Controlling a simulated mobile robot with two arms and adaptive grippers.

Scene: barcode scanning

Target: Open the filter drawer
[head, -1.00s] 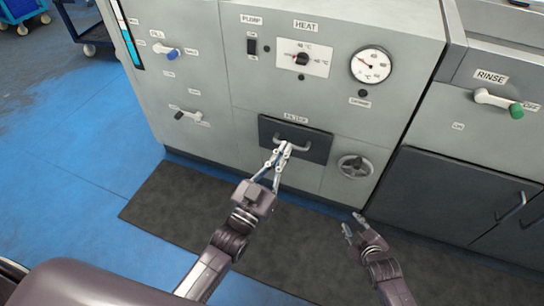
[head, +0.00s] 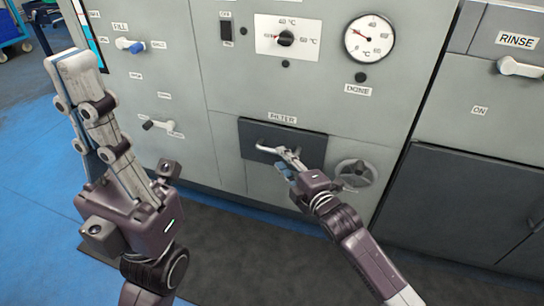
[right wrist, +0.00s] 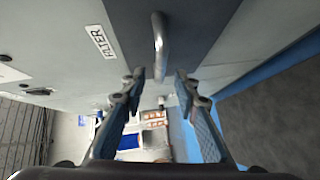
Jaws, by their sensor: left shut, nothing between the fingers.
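The filter drawer (head: 303,146) is a dark rectangular front low on the grey machine, under the FILTER label (head: 282,118). Its front looks flush with the panel. The metal bar handle (right wrist: 159,44) stands out from it. My right gripper (head: 283,160) is at the handle in the head view. In the right wrist view its two fingers (right wrist: 160,76) are apart, with the handle just ahead, in line with the gap. My left gripper (head: 75,62) is shut and empty, raised at the left, away from the drawer.
A handwheel (head: 354,173) sits right of the drawer, close to my right gripper. A gauge (head: 369,38), a heat dial (head: 286,38) and small levers (head: 158,125) are on the panel. A dark mat (head: 240,250) covers the floor in front.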

